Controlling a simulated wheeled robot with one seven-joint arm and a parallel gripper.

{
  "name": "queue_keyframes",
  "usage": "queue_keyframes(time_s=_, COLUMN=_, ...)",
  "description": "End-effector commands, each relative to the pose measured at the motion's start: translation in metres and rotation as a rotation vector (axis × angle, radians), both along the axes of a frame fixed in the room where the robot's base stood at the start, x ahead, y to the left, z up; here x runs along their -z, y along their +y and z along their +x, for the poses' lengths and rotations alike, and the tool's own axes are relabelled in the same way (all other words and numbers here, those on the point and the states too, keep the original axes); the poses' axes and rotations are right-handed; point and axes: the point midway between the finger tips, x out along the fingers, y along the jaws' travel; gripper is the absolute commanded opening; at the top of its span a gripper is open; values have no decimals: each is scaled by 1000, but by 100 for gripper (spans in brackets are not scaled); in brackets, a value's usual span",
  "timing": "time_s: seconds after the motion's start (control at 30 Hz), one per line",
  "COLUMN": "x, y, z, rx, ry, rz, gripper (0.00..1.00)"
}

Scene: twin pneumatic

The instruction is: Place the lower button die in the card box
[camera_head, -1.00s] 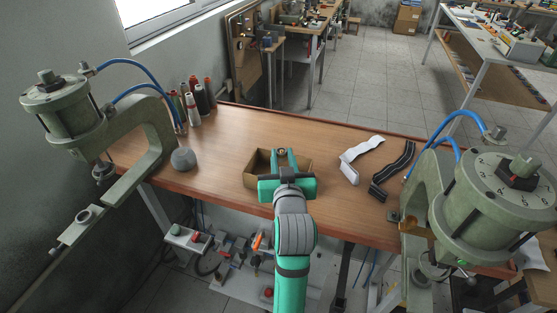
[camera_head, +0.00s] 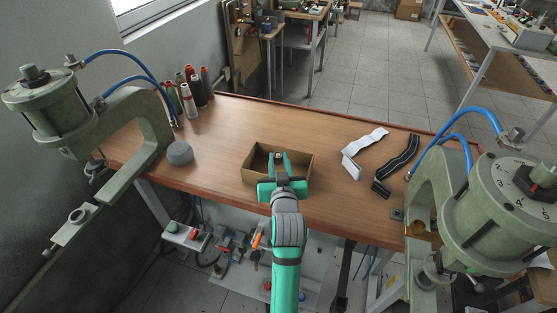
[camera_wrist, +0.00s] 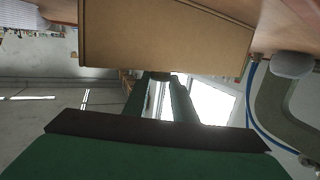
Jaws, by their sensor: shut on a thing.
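The card box (camera_head: 297,150) is an open brown carton near the front edge of the wooden table, in the head view. In the wrist view its brown wall (camera_wrist: 165,38) fills the top of the picture. My gripper (camera_head: 278,158) overlaps the front of the box in the head view, with its fingers pointing away from me. It is shut on a small dark piece, the lower button die (camera_wrist: 158,76), held between the fingertips; the die also shows as a tiny spot in the head view (camera_head: 278,155). The fingers hide part of the box, and I cannot tell their exact height over it.
Green pneumatic presses stand at the left (camera_head: 150,105) and right (camera_head: 420,195). A grey round object (camera_head: 179,153) and thread spools (camera_head: 190,98) are on the table's left. White (camera_head: 360,145) and black (camera_head: 397,165) straps lie right of the box, with bare wood between.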

Motion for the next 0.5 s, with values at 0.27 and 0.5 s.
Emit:
queue_keyframes(time_s=0.27, x=0, y=-1, z=0, rx=2, ry=-2, rz=0, gripper=0)
queue_keyframes(time_s=0.5, x=7, y=-2, z=0, rx=3, ry=-1, rz=0, gripper=0)
